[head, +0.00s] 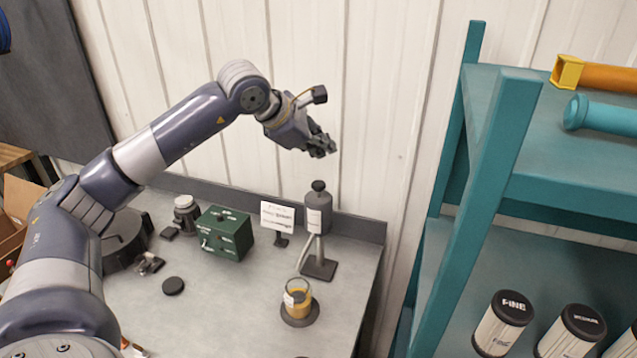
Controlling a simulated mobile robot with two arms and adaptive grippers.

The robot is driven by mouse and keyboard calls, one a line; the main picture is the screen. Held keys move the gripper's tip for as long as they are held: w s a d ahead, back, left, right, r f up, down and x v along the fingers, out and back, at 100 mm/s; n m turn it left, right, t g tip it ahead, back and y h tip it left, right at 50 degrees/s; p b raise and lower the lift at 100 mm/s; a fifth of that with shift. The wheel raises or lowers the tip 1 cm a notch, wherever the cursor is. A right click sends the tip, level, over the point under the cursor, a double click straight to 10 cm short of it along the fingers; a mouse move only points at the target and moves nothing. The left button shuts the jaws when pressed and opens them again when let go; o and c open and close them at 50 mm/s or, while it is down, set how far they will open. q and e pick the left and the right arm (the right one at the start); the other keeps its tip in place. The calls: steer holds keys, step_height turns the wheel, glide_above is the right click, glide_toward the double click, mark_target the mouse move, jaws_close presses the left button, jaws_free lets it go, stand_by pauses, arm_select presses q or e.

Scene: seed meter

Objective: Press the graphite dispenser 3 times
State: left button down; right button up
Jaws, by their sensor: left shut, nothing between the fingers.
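The graphite dispenser (319,213) is a dark grey cylinder with a black knob (319,186) on top and a pale label. It stands upright on a stand with a dark square base (319,267) near the back right of the bench. My left gripper (326,149) is shut and empty, in the air above the knob and apart from it. A glass (298,292) holding something orange-yellow stands on a dark round pad in front of the dispenser. My right gripper is not in view.
A small sign (278,217) and a dark green box (226,233) stand left of the dispenser. A grey jar (186,214) and a black disc (173,286) are further left. A teal shelf (487,190) with filters rises on the right. The bench front middle is mostly clear.

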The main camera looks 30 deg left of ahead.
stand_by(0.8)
arm_select(q)
steer(key=r+n, duration=0.1)
steer(key=n, duration=0.5)
steer(key=a+r+n+p, duration=0.1)
steer(key=n, duration=0.5)
steer(key=r+n+y+p, duration=0.1)
steer(key=r+n, duration=0.1)
steer(key=n, duration=0.5)
steer(key=shift+w+a, duration=0.1)
steer(key=shift+a, duration=0.3)
steer(key=shift+f, duration=0.15)
steer(key=b, duration=0.5)
glide_above(315, 182)
step_height(315, 182, down, 8)
steer(key=shift+r, duration=0.15)
steer(key=shift+f+b, duration=0.5)
steer(key=shift+b, duration=0.15)
steer(key=shift+f, duration=0.1)
steer(key=shift+f+b, duration=0.25)
steer(key=shift+b, duration=0.3)
